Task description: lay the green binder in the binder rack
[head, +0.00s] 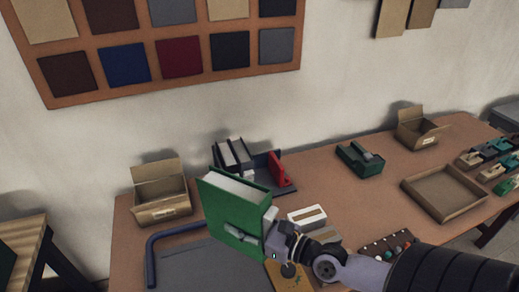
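The green binder (232,208) is held up above the table in the head view, with its white page edges facing up. My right gripper (256,239) is at the binder's lower right and appears shut on it; one grey finger lies across its green face. The dark binder rack (262,178) stands behind it, near the wall. It holds dark binders (232,154) at its left and a red one (279,169) at its right. The green binder hides part of the rack's front. My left gripper is not in view.
An open cardboard box (160,195) is left of the rack. A white-topped box (307,216) is right of the green binder.

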